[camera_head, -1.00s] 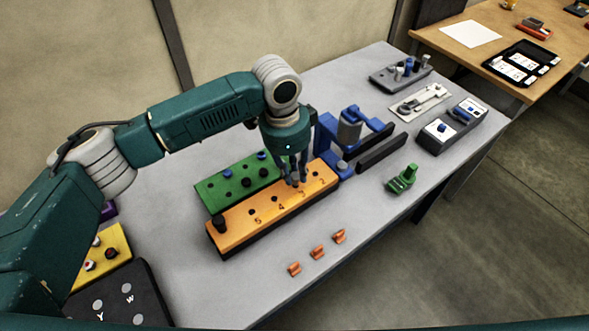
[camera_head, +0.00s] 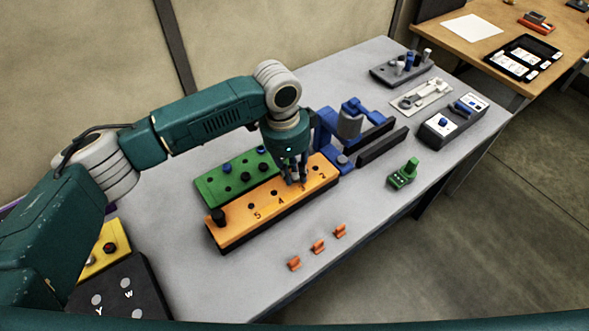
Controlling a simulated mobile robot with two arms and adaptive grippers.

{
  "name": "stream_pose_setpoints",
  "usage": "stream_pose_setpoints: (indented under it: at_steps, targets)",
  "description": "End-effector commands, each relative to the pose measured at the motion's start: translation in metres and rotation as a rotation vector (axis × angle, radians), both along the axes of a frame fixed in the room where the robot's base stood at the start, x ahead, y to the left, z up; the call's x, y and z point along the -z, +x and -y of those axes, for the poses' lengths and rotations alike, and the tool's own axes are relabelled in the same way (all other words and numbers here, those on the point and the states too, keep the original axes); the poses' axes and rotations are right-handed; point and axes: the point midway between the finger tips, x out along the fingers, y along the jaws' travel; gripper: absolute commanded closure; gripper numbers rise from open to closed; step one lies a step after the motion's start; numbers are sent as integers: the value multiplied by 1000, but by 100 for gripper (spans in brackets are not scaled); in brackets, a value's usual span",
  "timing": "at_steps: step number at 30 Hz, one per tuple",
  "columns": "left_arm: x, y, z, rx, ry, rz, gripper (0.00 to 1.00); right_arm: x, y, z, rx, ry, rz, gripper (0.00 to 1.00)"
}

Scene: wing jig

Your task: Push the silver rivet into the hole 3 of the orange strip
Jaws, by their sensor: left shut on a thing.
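The orange strip (camera_head: 235,236) lies on the grey table, with a row of dark holes and dark numbers along its top. My left gripper (camera_head: 294,181) points down over the right part of the strip, near its hole 3, with its fingertips close to the surface. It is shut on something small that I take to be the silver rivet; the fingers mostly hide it. I cannot tell whether the rivet is in the hole. My right gripper is not in view.
A green strip (camera_head: 207,192) lies behind the orange one. A blue clamp fixture (camera_head: 327,128) with dark rails stands just right of my left gripper. Several orange clips lie in front, near orange clip (camera_head: 318,247). A green stand (camera_head: 403,175) is at the right, with clear table around it.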

Motion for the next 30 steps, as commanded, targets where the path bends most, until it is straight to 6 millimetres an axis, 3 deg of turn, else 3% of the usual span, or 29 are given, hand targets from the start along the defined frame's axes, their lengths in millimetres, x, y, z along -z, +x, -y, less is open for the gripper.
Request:
stream_pose_setpoints:
  at_steps: [4, 5, 8, 20, 30]
  targets:
    - [0, 0, 0, 0, 0, 0, 98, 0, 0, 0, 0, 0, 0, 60]
    - [0, 0, 0, 0, 0, 0, 76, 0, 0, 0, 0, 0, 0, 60]
    - [0, 0, 0, 0, 0, 0, 58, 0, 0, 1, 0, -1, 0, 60]
    - [-9, 1, -1, -1, -1, 2, 58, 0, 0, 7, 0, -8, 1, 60]
    - [-76, 0, -9, 0, -2, 3, 58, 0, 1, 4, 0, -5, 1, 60]
